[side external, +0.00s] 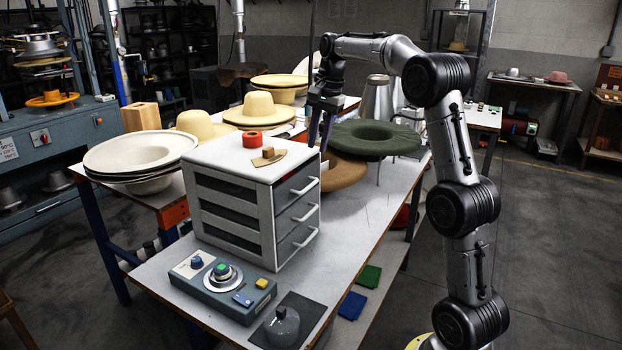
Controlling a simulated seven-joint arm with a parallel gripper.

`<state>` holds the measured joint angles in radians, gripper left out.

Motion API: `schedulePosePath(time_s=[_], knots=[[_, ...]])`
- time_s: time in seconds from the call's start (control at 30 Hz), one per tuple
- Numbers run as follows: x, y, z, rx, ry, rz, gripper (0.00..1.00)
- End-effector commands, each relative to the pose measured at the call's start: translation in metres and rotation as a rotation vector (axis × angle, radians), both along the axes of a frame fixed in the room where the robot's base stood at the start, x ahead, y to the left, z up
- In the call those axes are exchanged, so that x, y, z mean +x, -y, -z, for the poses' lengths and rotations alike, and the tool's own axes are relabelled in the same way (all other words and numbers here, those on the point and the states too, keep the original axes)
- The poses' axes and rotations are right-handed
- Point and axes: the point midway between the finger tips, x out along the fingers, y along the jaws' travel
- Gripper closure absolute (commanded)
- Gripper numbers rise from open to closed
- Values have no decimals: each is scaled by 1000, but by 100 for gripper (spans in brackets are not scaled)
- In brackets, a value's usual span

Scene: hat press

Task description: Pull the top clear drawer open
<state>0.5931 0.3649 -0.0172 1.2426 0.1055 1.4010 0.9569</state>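A white drawer cabinet (232,160) stands on the table with three stacked drawers. The top drawer (296,184) has a dark, see-through-looking front facing right and a white bar handle (306,187). It appears closed, flush with the drawers below. My gripper (320,146) points down behind and above the cabinet's far right corner. Its two dark fingers show a gap between them, with nothing visible in it. It looks apart from the top handle, though the depth between them is hard to judge.
A green hat (374,138) and a brown hat (343,172) lie close to the gripper. A control box (222,285) stands in front. Table right of the drawers is clear.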

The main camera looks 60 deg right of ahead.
Motion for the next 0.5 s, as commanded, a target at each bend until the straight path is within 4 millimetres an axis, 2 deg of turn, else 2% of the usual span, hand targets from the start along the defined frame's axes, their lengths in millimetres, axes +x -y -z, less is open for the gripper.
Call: schedulePosePath(time_s=[0.3,0.5], knots=[[11,-1,63,3,-4,-2,74],[17,-1,94,2,-2,-2,74]])
